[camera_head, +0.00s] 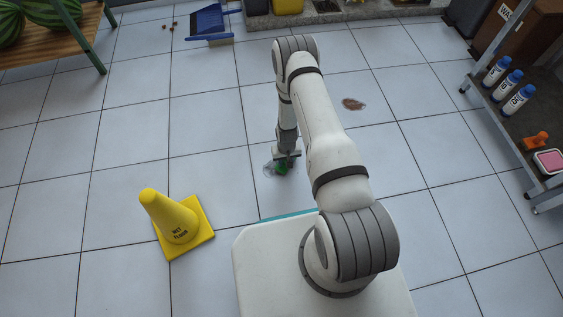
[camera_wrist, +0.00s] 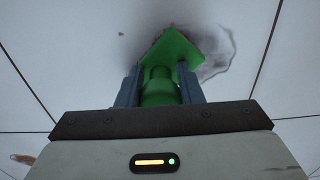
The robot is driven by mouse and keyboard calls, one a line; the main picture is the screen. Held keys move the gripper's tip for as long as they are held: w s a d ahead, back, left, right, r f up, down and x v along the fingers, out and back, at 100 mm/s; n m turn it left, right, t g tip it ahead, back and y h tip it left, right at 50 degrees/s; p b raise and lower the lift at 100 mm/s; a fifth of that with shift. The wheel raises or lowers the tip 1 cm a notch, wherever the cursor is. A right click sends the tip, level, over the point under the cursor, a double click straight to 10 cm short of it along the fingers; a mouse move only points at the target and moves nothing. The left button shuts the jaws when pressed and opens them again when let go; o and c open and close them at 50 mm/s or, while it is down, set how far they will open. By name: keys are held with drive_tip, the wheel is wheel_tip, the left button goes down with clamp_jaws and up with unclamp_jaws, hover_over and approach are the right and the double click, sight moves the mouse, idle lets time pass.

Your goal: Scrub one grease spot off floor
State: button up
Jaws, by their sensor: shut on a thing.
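My gripper (camera_wrist: 160,88) is shut on the handle of a green scrubber (camera_wrist: 176,50), one finger on each side. The scrubber's flat head is over a dark grey smudge with a wet-looking pale rim (camera_wrist: 222,50) on the floor tiles; I cannot tell whether it touches. In the head view, my gripper (camera_head: 286,156) points down at the floor with the green scrubber (camera_head: 282,170) below it and the grey smudge (camera_head: 269,168) beside it, partly hidden. A brown spot (camera_head: 353,104) lies on the tiles further back, right of my arm.
A yellow wet-floor cone (camera_head: 174,219) stands to the left. A rack (camera_head: 523,125) with blue-capped bottles (camera_head: 508,82) and a pink sponge in a tray (camera_head: 550,161) is at right. A blue dustpan (camera_head: 207,20) lies at the back; a watermelon table (camera_head: 55,45) is back left. The floor between is clear.

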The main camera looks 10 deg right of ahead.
drive_tip(key=shift+d+f, duration=0.2)
drive_tip(key=shift+d, duration=0.3)
drive_tip(key=shift+r+p, duration=2.4)
drive_tip(key=shift+r, duration=1.75)
